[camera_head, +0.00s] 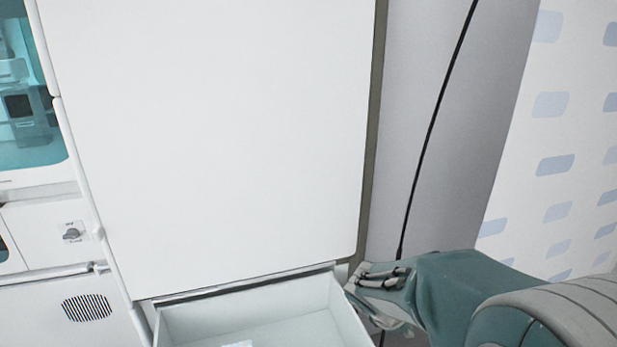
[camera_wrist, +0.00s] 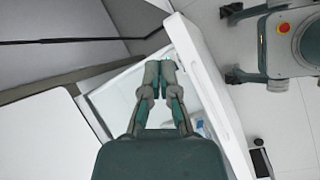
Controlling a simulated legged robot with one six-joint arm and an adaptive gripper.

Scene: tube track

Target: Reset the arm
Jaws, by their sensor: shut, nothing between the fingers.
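My gripper (camera_head: 354,283) is at the right side of an open white drawer (camera_head: 255,308) in the head view, close to its right wall. I cannot tell there whether it touches the wall. In the wrist view, my gripper (camera_wrist: 160,68) has its two fingertips together with nothing between them. The open drawer, with its long white front panel (camera_wrist: 207,85), lies behind and around the fingers in that view. My teal forearm hides part of the drawer.
A tall white cabinet panel (camera_head: 215,140) stands above the drawer. A black cable (camera_head: 430,130) runs down the grey wall on the right. A white machine with a teal window (camera_head: 30,115) stands at left. A pale item (camera_head: 237,344) lies in the drawer.

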